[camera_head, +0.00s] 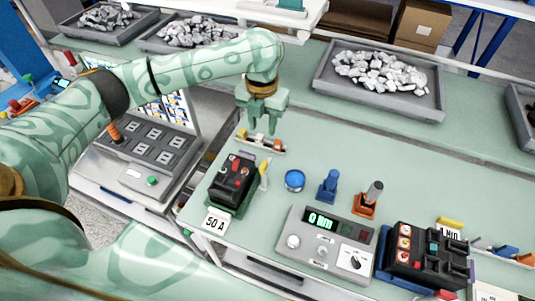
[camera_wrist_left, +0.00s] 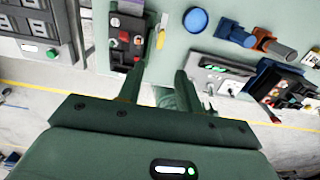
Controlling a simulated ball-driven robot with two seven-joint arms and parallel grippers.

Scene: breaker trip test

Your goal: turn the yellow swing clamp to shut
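A black breaker with red parts (camera_head: 233,178) sits in a green holder near the left of the bench, behind a "50 A" card (camera_head: 216,222). The yellow swing clamp (camera_head: 264,174) stands along the breaker's right side. In the left wrist view the breaker (camera_wrist_left: 126,38) and the yellow clamp (camera_wrist_left: 161,31) show at the top, beyond the fingertips. My left gripper (camera_head: 261,126) hangs above the bench behind the breaker, apart from the clamp. In the left wrist view its two fingers (camera_wrist_left: 161,80) are spread with nothing between them. My right gripper is out of view.
A small rack with coloured pieces (camera_head: 260,144) lies behind the breaker. A blue round button (camera_head: 294,181), a blue piece (camera_head: 328,187) and an orange-based lever (camera_head: 368,199) stand to the right. A torque meter (camera_head: 325,240) is in front.

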